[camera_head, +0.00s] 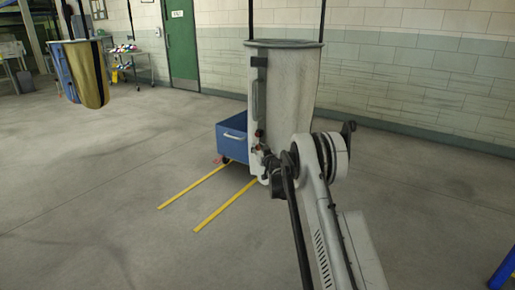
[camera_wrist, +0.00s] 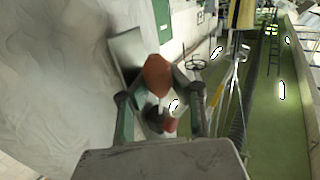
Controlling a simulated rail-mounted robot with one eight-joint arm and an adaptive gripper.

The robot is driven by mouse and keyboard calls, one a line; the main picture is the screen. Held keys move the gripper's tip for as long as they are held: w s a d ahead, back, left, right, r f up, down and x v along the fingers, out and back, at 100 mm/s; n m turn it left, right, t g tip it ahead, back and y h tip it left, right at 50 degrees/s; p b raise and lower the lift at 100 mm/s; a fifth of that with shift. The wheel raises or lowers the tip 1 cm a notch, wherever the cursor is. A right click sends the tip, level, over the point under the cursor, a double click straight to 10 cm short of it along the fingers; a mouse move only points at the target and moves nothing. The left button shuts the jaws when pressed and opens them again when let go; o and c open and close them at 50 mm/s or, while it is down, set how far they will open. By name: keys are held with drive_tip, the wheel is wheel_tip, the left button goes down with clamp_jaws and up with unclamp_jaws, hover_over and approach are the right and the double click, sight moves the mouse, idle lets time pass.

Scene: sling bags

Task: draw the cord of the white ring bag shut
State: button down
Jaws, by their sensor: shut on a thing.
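The white ring bag (camera_head: 295,85) hangs from two dark straps in the middle of the head view. Its grey ring (camera_head: 284,43) is round at the top, and a dark strip runs down its left side. Its pale cloth fills the left of the wrist view (camera_wrist: 50,80). My gripper (camera_head: 264,155) is at the bag's lower left side. In the wrist view its fingers (camera_wrist: 158,80) are closed around an orange-brown toggle (camera_wrist: 158,75), with a red piece (camera_wrist: 169,125) nearer the palm. The cord itself cannot be made out clearly.
A blue cart (camera_head: 232,138) stands behind the bag, with yellow floor stripes (camera_head: 225,205) in front of it. A blue and yellow bag (camera_head: 85,75) hangs at the left. A blue post (camera_head: 505,270) is at the lower right. The floor between is clear.

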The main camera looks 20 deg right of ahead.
wheel_tip(320, 180, down, 10)
drive_tip(key=b, duration=0.5)
drive_tip(key=shift+s+f+b, duration=0.1)
drive_tip(key=shift+f+b, duration=0.05)
drive_tip(key=shift+b, duration=0.2)
drive_tip(key=c, duration=1.6)
unclamp_jaws()
drive_tip(key=shift+f, duration=0.15)
drive_tip(key=shift+c, duration=0.2)
drive_tip(key=shift+o, duration=0.9)
drive_tip(key=s, duration=1.2)
drive_tip(key=shift+a, duration=0.3)
drive_tip(key=shift+w, duration=0.1)
